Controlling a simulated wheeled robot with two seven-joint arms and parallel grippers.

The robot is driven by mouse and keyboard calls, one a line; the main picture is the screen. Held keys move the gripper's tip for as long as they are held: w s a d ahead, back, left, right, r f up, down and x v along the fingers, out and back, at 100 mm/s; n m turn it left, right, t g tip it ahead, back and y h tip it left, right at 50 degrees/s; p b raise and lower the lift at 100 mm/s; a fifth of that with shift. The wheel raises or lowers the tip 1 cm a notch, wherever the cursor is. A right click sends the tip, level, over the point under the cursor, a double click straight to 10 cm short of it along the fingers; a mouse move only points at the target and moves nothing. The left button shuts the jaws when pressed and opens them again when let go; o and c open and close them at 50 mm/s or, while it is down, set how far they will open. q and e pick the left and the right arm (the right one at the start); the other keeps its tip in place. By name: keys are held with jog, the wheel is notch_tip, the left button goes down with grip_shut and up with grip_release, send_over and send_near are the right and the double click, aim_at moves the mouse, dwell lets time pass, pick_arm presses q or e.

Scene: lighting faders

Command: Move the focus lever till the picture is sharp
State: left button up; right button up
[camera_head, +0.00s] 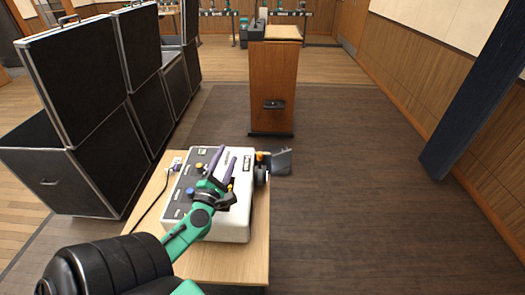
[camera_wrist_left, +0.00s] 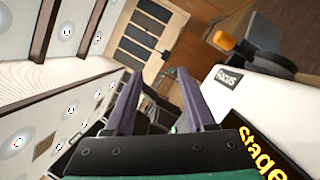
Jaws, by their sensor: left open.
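The white projector-like box (camera_head: 233,228) sits on a small wooden table. In the left wrist view its white housing (camera_wrist_left: 222,98) carries a "Focus" label (camera_wrist_left: 228,78). Beside the label is the focus lever, dark with an orange knob (camera_wrist_left: 224,41); an orange part also shows by the dark lens (camera_head: 261,176) in the head view. My left gripper (camera_head: 226,156) is above the box, left of the lens. Its two purple fingers stand apart with nothing between them, and in the wrist view the gripper (camera_wrist_left: 162,78) is clear of the knob. My right gripper and any projected picture are out of view.
A grey plate (camera_head: 282,161) stands out in front of the lens. Black cases (camera_head: 75,85) are stacked on the left. A wooden lectern (camera_head: 272,92) stands beyond the table (camera_head: 228,266). The floor on the right is open, apart from a dark slanted post (camera_head: 475,95).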

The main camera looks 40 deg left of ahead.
aim_at(260, 161)
pick_arm(q)
jog(key=d+f+n, duration=0.1)
jog(key=d+n, duration=0.1)
jog(key=n, duration=0.1)
jog(key=w+d+f+n+g+h, duration=0.1)
jog(key=d+f+n, duration=0.1)
jog(key=n, duration=0.2)
jog(key=d+f+n, duration=0.1)
jog(key=d+n, duration=0.2)
jog(key=shift+w+d+f+n+g, duration=0.1)
jog(key=shift+w+f+n+g, duration=0.1)
jog(key=shift+w+n+g, duration=0.15)
jog(key=shift+w, duration=0.3)
jog(key=p+x, duration=0.1)
jog(key=x, duration=1.3)
jog(key=shift+f, duration=0.15)
grip_shut()
jog(key=shift+p, duration=0.3)
